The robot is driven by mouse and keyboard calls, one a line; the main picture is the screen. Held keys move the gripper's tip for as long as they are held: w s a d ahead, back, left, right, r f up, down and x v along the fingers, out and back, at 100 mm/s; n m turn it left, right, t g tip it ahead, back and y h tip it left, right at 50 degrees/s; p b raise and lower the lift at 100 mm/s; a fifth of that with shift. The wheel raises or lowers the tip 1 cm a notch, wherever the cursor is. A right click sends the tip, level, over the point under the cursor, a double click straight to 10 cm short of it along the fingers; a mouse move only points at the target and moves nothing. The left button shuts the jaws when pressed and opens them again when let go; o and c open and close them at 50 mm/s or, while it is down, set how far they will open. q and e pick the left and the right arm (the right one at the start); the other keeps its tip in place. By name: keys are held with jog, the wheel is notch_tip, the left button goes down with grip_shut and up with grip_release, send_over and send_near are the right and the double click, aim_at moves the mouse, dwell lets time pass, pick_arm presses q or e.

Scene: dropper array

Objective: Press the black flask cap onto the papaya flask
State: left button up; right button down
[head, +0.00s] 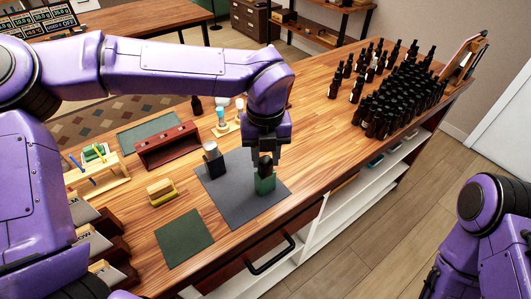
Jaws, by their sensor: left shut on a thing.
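My left gripper (265,155) is over the grey mat and shut on the black flask cap (265,165). Directly below the cap is a dark green flask (264,184), upright on the mat. No flask that looks papaya-coloured is clear to me, so I cannot tell whether this is the papaya flask. The cap is at the flask's top; whether it is fully seated I cannot tell. My right arm is at the lower right, its dark gripper (440,281) partly cut off by the frame edge.
A dark bottle with a pale top (213,160) stands on the grey mat (228,197). A red-brown rack (167,147), a yellow block (161,191) and a green mat (184,238) lie to the left. Many dark dropper bottles (395,110) crowd the right of the table.

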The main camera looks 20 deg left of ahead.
pick_arm(q)
jog(key=shift+f, duration=0.15)
jog(key=o, duration=1.1)
jog(key=shift+c, duration=0.2)
